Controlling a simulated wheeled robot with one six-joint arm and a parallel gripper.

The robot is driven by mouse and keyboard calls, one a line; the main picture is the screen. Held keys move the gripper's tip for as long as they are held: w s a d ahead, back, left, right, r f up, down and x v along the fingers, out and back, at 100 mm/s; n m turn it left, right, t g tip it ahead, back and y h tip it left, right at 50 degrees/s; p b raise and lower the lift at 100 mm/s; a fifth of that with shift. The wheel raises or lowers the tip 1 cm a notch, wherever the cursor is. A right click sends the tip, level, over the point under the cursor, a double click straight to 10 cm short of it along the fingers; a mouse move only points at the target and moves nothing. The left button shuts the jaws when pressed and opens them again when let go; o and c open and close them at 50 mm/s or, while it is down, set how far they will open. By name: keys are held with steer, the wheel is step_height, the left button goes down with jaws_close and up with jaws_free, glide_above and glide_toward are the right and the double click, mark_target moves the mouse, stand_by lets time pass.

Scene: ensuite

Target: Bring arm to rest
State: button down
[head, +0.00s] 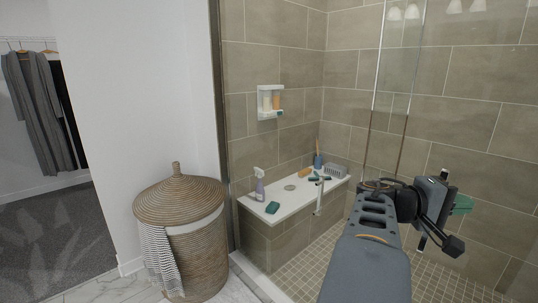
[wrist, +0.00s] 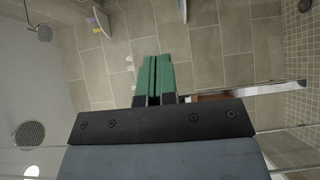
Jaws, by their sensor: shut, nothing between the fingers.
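My arm reaches up from the bottom right of the head view, in front of the shower. My gripper (head: 460,205) is at its far end, seen from the side, with part of it hidden by the wrist. In the wrist view my gripper (wrist: 153,62) shows two green fingers side by side, closed together with nothing between them. The fingers point toward the tiled wall (wrist: 225,30) and hold no object.
A lidded wicker hamper (head: 205,255) stands at left. A glass panel edge (head: 378,90) rises near my arm.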

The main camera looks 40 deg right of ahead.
steer(key=w+a+f+n+t+y+p, duration=0.25)
steer(key=w+a+t+p, duration=0.25)
steer(key=w+a, duration=0.4)
steer(key=w+a+f+n+t+y+p, duration=0.25)
steer(key=w+a+t+p, duration=0.3)
steer(key=w+a, duration=0.35)
steer(key=w+a+n+t+y+p, duration=0.1)
steer(key=w+a+y+p, duration=0.1)
steer(key=a, duration=0.8)
steer(key=w+a+f+n+t+y+p, duration=0.1)
steer(key=w+a+t+y+p, duration=0.1)
steer(key=a+y+p, duration=0.2)
steer(key=a+y, duration=0.3)
steer(key=a, duration=0.4)
steer(key=shift+w+a+f, duration=0.15)
steer(key=shift+w, duration=0.05)
steer(key=shift+t, duration=0.25)
